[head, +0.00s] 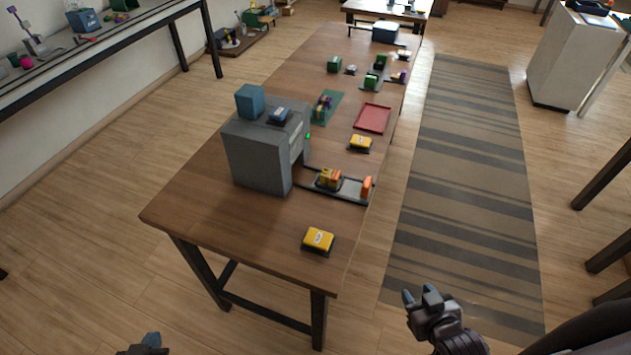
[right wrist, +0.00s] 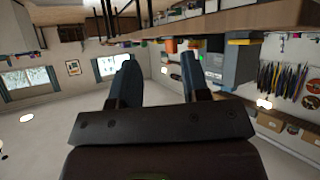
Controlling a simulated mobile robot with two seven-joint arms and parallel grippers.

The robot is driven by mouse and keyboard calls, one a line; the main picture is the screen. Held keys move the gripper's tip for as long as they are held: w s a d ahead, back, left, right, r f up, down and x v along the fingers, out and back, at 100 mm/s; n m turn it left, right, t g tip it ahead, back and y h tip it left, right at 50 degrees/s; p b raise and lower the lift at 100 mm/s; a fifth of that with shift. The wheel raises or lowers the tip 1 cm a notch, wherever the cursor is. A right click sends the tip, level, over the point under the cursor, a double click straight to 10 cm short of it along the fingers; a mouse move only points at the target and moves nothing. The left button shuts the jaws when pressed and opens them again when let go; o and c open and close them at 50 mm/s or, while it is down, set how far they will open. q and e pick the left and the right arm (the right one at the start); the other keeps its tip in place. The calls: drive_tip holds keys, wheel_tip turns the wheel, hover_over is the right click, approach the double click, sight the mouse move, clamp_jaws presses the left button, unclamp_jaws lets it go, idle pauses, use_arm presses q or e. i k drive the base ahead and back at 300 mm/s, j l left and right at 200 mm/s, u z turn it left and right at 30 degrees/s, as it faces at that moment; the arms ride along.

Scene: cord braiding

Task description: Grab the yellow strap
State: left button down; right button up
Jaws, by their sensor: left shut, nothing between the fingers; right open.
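No yellow strap can be made out for certain. A yellow block-like item (head: 318,239) with a pale label lies on the near end of the wooden table (head: 200,210). A second yellow item (head: 360,144) lies farther back. My right gripper (head: 421,295) is open and empty, off the table's right side above the floor; its spread fingers also show in the right wrist view (right wrist: 158,78). My left gripper (head: 152,340) is shut and empty at the bottom edge, mostly cut off, in front of the table's near end.
A grey machine (head: 258,155) with a blue box (head: 250,101) on top stands on the table. A dark track (head: 345,188) with orange and yellow pieces runs from it. A red tray (head: 372,118) lies behind. The striped rug (head: 450,200) to the right is clear.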

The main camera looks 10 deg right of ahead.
sight(329, 177)
drive_tip(key=j, duration=0.75)
drive_tip(key=k+j, duration=0.1)
drive_tip(key=j, duration=0.6)
drive_tip(key=i+l, duration=0.4)
